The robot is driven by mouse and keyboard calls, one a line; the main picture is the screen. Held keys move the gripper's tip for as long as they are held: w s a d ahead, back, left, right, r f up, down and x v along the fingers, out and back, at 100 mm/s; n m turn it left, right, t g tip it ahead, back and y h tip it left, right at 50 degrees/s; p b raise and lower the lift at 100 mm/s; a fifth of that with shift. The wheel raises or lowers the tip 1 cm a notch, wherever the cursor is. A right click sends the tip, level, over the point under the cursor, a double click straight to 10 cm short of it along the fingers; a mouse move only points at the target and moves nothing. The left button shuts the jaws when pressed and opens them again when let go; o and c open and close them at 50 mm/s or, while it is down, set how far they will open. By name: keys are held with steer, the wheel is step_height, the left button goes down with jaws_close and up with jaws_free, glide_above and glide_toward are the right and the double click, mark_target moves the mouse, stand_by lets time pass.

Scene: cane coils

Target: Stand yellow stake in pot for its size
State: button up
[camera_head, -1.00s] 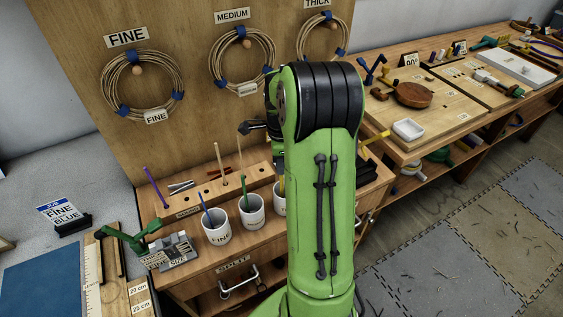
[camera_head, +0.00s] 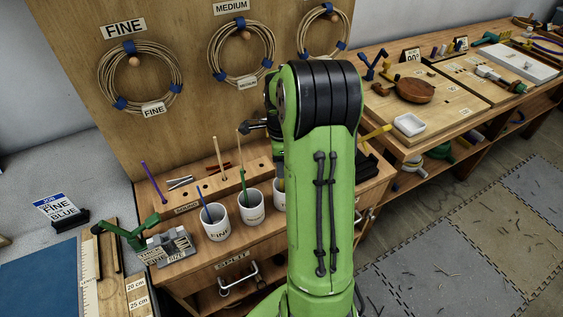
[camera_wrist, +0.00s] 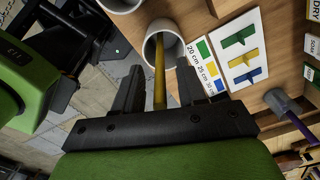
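The yellow stake (camera_wrist: 160,84) stands with its far end inside the mouth of a white pot (camera_wrist: 177,31) in the wrist view. My gripper (camera_wrist: 160,66) has its two dark fingers on either side of the stake, with a visible gap at each side. In the head view this third pot (camera_head: 279,190) is mostly hidden behind my green arm, so its label cannot be read. To its left stand a white pot marked FINE (camera_head: 217,229) with a blue stake (camera_head: 206,206) and a middle white pot (camera_head: 251,215) with a green stake (camera_head: 243,184).
A card (camera_wrist: 231,50) with green, yellow and blue marks lies beside the pot. A purple stake (camera_head: 152,182) and a pale stake (camera_head: 219,158) stand in the wooden rack behind the pots. A small grey gauge block (camera_head: 170,246) sits at the left. Cane coils hang on the board.

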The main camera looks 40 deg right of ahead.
step_height(320, 180, up, 16)
steer(key=p, duration=0.3)
steer(key=shift+a, duration=0.1)
stand_by(0.7)
steer(key=s+a+r+n+t+h, duration=0.1)
steer(key=s+a+r+n, duration=0.15)
steer(key=a+n, duration=0.4)
steer(key=s+a+r+n+t, duration=0.2)
steer(key=s+a+n, duration=0.1)
steer(key=a+n, duration=0.4)
steer(key=s+a+f+n+t+y, duration=0.1)
steer(key=s+a+f+n+t, duration=0.1)
steer(key=s+a+n, duration=0.7)
steer(key=s+f+n, duration=0.1)
steer(key=n, duration=0.2)
steer(key=shift+a+f+t, duration=0.15)
steer(key=shift+a+t, duration=0.1)
steer(key=shift+t, duration=0.05)
steer(key=shift+s, duration=0.1)
